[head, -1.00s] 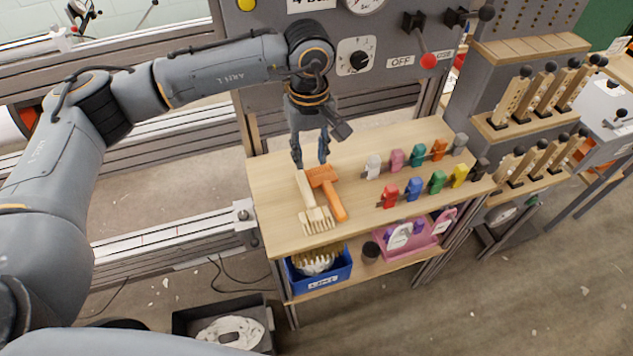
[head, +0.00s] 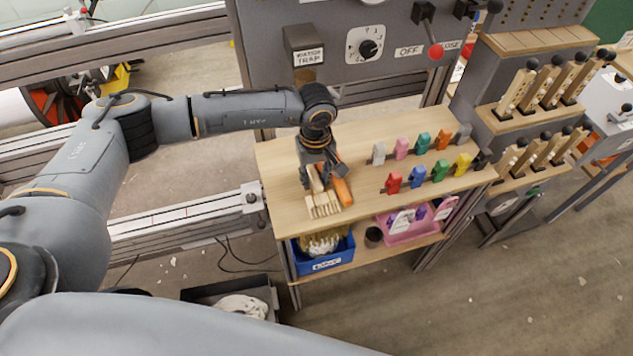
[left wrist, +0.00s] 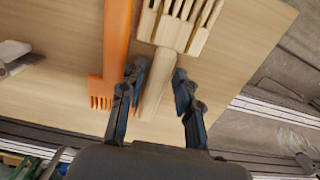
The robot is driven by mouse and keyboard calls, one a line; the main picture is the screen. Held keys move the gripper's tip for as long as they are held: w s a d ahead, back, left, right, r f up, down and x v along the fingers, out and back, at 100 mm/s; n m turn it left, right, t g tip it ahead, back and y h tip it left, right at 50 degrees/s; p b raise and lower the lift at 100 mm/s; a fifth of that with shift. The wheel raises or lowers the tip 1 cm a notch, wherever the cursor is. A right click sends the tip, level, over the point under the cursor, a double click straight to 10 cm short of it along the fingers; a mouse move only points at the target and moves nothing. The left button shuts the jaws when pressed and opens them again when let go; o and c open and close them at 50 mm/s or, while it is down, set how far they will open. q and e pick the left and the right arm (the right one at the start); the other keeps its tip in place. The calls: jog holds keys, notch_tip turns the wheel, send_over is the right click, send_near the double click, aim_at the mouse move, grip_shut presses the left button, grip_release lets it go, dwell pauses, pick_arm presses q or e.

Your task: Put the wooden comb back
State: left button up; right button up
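The wooden comb (head: 323,206) lies on the tabletop near its left front part, with its toothed head toward the front edge. In the left wrist view the comb (left wrist: 176,34) shows its pale handle running between the fingers of my left gripper (left wrist: 159,72). The fingers are open on both sides of the handle, with a clear gap on the right finger's side. In the head view my left gripper (head: 319,178) is low over the handle and hides part of it. An orange tool (left wrist: 115,45) lies close beside the comb, just outside the other finger. My right gripper is out of view.
Several coloured clips stand in two rows on the table (head: 290,160) to the right. On the shelf below are a labelled blue bin (head: 325,263) with brush-like contents, a dark cup (head: 373,236) and a pink bin (head: 412,233). A grey panel with levers rises behind.

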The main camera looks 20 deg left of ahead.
pick_arm(q)
grip_shut()
dwell(0.3)
